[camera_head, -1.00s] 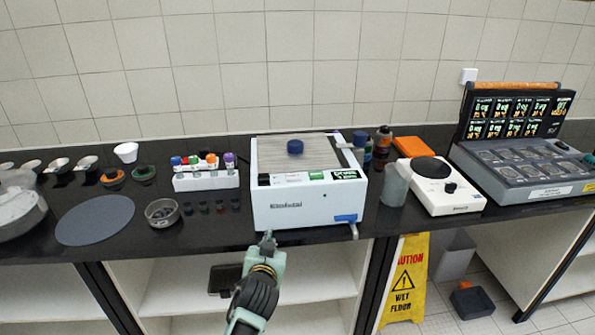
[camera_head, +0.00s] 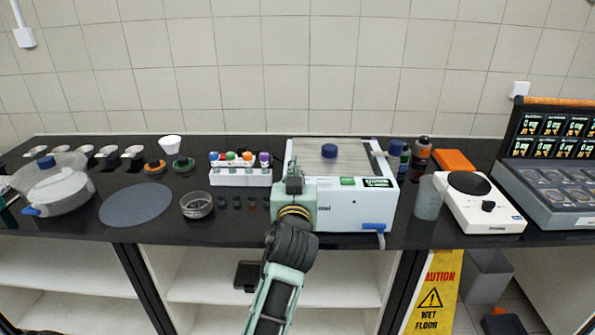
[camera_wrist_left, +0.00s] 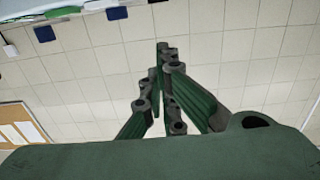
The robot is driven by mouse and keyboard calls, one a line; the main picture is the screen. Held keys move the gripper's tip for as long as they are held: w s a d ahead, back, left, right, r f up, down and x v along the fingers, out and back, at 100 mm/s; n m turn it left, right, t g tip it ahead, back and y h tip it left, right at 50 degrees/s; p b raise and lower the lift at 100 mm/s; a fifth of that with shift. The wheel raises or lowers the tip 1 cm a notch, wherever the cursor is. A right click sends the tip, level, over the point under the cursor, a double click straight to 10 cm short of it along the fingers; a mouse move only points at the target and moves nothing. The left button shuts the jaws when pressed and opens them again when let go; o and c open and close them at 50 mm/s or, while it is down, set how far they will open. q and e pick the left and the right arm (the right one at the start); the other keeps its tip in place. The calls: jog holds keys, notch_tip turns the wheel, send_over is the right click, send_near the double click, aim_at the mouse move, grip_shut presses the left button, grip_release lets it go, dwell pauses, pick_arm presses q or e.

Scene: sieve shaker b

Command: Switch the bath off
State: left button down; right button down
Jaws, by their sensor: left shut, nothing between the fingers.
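The bath (camera_head: 345,216) is a white box on the black bench, with a ribbed grey lid (camera_head: 352,158) carrying a dark blue knob (camera_head: 329,151). Its front has a green label or key (camera_head: 347,181), a lit display (camera_head: 378,183) and a blue drain tap (camera_head: 374,227) at lower right. My left gripper (camera_head: 294,182) is shut and empty, pointing at the upper left of the bath's front. It hides that corner, including the dark switch there; I cannot tell whether it touches. The wrist view shows the closed fingers (camera_wrist_left: 162,90). My right gripper is not in view.
A rack of coloured-cap tubes (camera_head: 240,174) stands close left of the bath. Bottles (camera_head: 419,160), a clear beaker (camera_head: 428,198) and a white hotplate (camera_head: 480,204) stand to the right. A sieve (camera_head: 197,205) and a grey disc (camera_head: 135,204) lie further left.

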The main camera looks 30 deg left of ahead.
pick_arm(q)
jog(key=p+x, duration=0.2)
jog(key=x, duration=0.6)
jog(key=shift+w+a+r, duration=0.15)
jog(key=shift+w+a, duration=0.05)
jog(key=shift+a, duration=0.05)
notch_tip(320, 180, down, 3)
jog(key=shift+s+d+r+p, duration=0.15)
jog(key=shift+r+p, duration=0.05)
jog(key=shift+p, duration=0.35)
jog(key=shift+s+d+f, duration=0.15)
jog(key=shift+s+f, duration=0.2)
jog(key=shift+f, duration=0.3)
jog(key=shift+f, duration=0.1)
